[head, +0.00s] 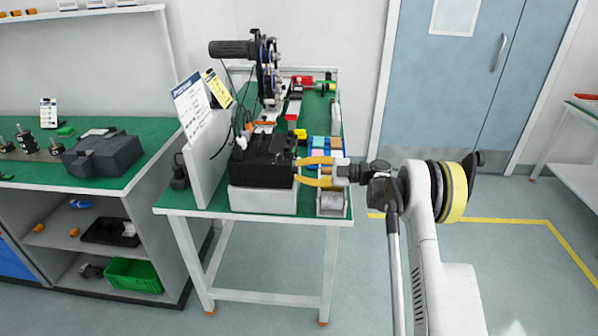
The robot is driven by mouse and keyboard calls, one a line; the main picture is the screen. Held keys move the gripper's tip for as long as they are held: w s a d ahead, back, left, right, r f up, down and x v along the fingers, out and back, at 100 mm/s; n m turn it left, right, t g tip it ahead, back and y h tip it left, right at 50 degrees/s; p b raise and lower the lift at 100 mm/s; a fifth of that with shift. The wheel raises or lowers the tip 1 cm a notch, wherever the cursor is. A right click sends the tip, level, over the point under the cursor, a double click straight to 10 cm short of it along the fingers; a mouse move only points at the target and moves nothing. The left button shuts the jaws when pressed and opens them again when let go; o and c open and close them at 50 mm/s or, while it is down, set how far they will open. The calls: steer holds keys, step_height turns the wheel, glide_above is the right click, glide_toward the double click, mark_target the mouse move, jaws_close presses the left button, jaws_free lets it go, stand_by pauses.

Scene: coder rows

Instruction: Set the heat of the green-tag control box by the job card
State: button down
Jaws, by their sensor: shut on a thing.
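A black control box (258,172) sits on a white block (262,201) at the near end of the green-topped bench. I cannot make out a green tag on it. My gripper (298,171), with yellow fingers, reaches in from the right. Its tips meet the right side of the black box and are shut on a small part there, which the fingers mostly hide. A white card with a blue header (192,106) stands upright behind and left of the box. A yellow-headed card (218,91) stands beside it. Their text is too small to read.
A white upright panel (207,158) stands left of the box. A small grey tray (331,204) lies at the bench's near right corner. A machine with dark discs (267,70) and colored blocks stand farther back. A left bench (40,170) holds tools. Floor to the right is clear.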

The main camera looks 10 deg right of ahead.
stand_by(0.4)
steer(key=c, duration=1.4)
jaws_free()
steer(key=shift+a, duration=0.1)
steer(key=shift+c, duration=0.2)
steer(key=v, duration=1.2)
